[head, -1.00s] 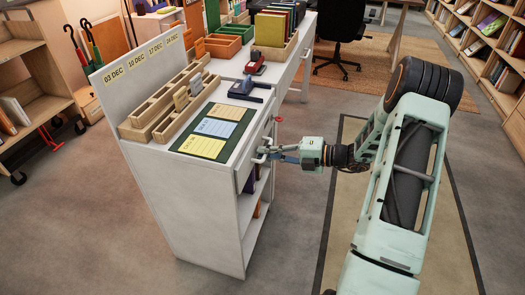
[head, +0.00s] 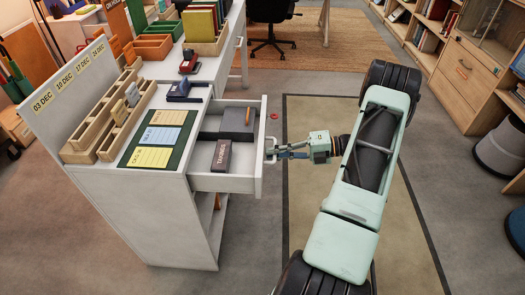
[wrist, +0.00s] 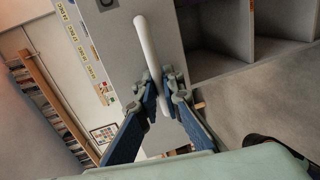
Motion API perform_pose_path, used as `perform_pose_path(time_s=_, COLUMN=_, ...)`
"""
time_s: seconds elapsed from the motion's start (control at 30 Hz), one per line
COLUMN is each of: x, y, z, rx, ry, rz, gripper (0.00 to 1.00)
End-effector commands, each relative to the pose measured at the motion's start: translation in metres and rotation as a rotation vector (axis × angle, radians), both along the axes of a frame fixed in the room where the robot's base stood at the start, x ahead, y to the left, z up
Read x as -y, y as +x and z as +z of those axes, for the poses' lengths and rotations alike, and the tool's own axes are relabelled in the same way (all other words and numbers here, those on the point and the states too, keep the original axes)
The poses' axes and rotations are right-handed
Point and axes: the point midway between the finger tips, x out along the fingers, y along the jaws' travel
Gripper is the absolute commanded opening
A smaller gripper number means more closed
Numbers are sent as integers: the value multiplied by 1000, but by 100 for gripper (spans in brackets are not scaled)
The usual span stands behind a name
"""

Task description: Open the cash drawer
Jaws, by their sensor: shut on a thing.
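The cash drawer (head: 225,183) is pulled well out of the white desk (head: 150,215) in the head view. A dark box with lettering (head: 221,155) and a grey box (head: 237,122) lie inside it. My gripper (head: 273,153) is at the drawer's front, shut on the white bar handle (head: 270,144). In the wrist view, the handle (wrist: 146,48) passes between the two fingers of my gripper (wrist: 165,95), tilted in the picture. The drawer's front panel fills the area behind it.
On the desktop are a green mat with cards (head: 158,137), a wooden card rack (head: 110,115) and a dark blue stamp-like item (head: 185,91). A small red ring (head: 274,116) is near the drawer. Carpeted floor (head: 310,220) lies to the right.

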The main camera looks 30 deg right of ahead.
Motion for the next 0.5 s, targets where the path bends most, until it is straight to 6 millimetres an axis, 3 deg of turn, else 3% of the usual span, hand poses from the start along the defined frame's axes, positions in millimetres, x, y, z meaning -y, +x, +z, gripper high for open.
perform_pose_path(time_s=0.47, x=5, y=-4, z=0, rx=0, ry=0, rz=2, gripper=0)
perform_pose_path(time_s=0.5, x=5, y=-4, z=0, rx=0, ry=0, rz=2, gripper=8)
